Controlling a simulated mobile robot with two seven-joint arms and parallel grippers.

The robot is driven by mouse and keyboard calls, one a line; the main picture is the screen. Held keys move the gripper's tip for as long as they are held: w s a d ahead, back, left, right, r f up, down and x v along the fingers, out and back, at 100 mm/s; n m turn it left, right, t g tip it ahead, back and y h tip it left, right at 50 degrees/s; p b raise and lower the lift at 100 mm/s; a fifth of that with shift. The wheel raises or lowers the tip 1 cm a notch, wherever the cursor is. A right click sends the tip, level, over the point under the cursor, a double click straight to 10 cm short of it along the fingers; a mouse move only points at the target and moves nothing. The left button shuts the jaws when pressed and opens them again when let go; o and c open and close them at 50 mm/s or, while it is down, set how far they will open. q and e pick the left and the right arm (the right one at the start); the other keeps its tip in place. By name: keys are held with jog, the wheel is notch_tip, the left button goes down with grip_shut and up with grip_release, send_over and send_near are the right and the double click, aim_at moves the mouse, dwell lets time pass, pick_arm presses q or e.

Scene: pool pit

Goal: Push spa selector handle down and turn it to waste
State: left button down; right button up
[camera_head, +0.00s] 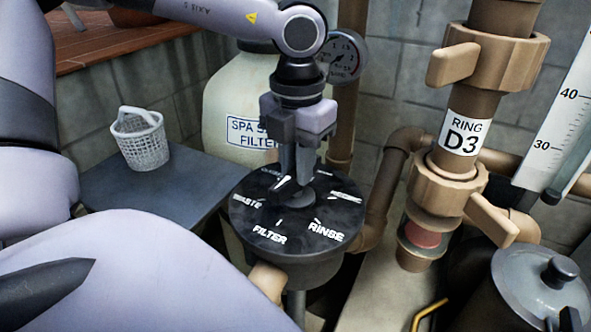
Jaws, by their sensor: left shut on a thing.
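The spa selector (292,221) is a round black valve top with white labels, below the middle of the view. WASTE reads at its left, FILTER at its front left and RINSE at its front right. Other labels at the back are partly hidden. My left gripper (296,180) points down over the dial and is shut on the selector handle, which is mostly hidden behind and between the fingers. A white mark shows beside the fingertips. I cannot tell exactly which label the handle points to. My right gripper is not in view.
The cream spa filter tank (238,97) and a pressure gauge (345,56) stand behind. A white basket (141,140) sits on a grey lid (150,192) at left. Brown pipes with valve handles, tagged RING D3 (464,134), and a grey lidded pot (540,290) crowd the right.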

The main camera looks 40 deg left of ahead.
pick_arm(q)
jog(key=m, duration=0.5)
jog(key=shift+f+m, duration=0.1)
jog(key=shift+m, duration=0.3)
jog(key=m, duration=0.4)
jog(key=shift+m, duration=0.4)
jog(key=c, duration=0.9)
grip_release()
notch_tip(320, 180, up, 7)
jog(key=p, duration=0.4)
